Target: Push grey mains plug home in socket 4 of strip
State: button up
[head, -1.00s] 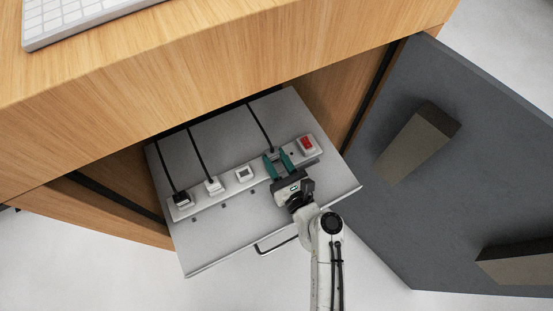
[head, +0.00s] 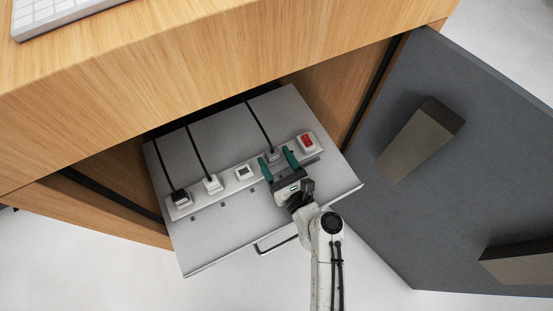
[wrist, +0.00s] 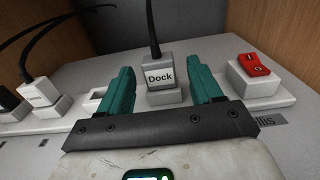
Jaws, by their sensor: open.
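The grey mains plug (head: 273,156), labelled "Dock", stands upright at the fourth position from the left on the white socket strip (head: 228,178), with its black cable rising from the top. In the wrist view the plug (wrist: 159,72) sits on a pale socket block (wrist: 165,97); I cannot tell whether a small gap remains under it. My gripper (head: 275,160) is open, with one green finger on each side of the plug. In the wrist view both fingers appear clear of the plug's sides, and nothing is held.
A black plug (head: 181,197) and a white plug (head: 213,183) sit to the left, then an empty socket (head: 244,173). A red switch (head: 307,142) is at the strip's right end. The grey shelf (head: 215,245) is bare in front. A dark door (head: 455,190) stands open at right.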

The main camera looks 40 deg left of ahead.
aim_at(276, 169)
notch_tip(276, 169, up, 4)
jog(key=p, duration=0.2)
jog(key=shift+s+d+p, duration=0.1)
jog(key=shift+s+p, duration=0.05)
jog(key=shift+p, duration=0.15)
jog(key=s+d+r+p, duration=0.4)
jog(key=s+d+r, duration=0.3)
jog(key=s+r, duration=0.2)
jog(key=s, duration=0.2)
jog(key=shift+s, duration=0.4)
